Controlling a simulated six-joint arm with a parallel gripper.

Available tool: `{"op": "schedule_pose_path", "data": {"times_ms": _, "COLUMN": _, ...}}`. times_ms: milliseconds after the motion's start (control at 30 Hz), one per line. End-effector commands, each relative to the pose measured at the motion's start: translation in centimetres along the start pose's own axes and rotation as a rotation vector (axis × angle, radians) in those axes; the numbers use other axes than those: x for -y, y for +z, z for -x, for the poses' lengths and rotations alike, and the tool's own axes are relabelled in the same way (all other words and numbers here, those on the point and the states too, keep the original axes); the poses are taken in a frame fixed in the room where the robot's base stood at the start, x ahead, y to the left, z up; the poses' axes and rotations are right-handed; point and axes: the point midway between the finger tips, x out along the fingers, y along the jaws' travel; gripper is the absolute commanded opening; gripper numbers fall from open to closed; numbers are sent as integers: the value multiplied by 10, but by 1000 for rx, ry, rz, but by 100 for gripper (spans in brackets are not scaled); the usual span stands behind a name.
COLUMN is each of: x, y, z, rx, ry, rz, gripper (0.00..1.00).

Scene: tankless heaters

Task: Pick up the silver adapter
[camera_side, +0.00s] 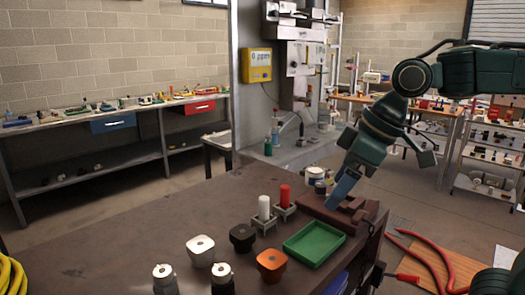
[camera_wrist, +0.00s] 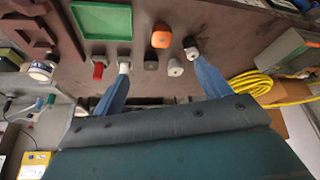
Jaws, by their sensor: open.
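A pale, silver-white adapter (camera_side: 200,250) with rounded corners and a small hole on top stands on the brown table, left of a similar black one (camera_side: 242,236) and an orange one (camera_side: 271,264). I take it as the silver adapter. It also shows in the wrist view (camera_wrist: 175,68), below the orange piece. My gripper (camera_side: 339,196) is at the table's right side, over a brown block, well apart from the adapter. In the wrist view its two blue fingers (camera_wrist: 161,71) are spread wide with nothing held between them.
A green tray (camera_side: 314,244) lies right of the orange piece. White (camera_side: 264,208) and red (camera_side: 284,196) cylinders stand in holders behind it. Two dark pieces with pale tops (camera_side: 165,279) (camera_side: 222,275) stand at the front. Yellow hose (camera_side: 12,275) is at far left. The table's left-middle is clear.

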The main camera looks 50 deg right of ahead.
Motion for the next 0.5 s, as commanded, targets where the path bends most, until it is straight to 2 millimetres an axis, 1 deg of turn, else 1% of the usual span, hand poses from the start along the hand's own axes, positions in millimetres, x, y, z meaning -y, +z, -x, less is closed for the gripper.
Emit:
{"op": "schedule_pose_path", "data": {"times_ms": 33, "x": -1, "y": -13, "z": -3, "rx": 8, "ry": -17, "rz": 33, "gripper": 76}}
{"op": "schedule_pose_path", "data": {"times_ms": 200, "x": -1, "y": -51, "z": -14, "rx": 22, "ry": -73, "rz": 157, "gripper": 76}}
{"op": "schedule_pose_path", "data": {"times_ms": 367, "x": -3, "y": -85, "z": -28, "rx": 33, "ry": -125, "rz": 273, "gripper": 76}}
{"op": "schedule_pose_path", "data": {"times_ms": 500, "x": -4, "y": -112, "z": -43, "rx": 39, "ry": -172, "rz": 376, "gripper": 76}}
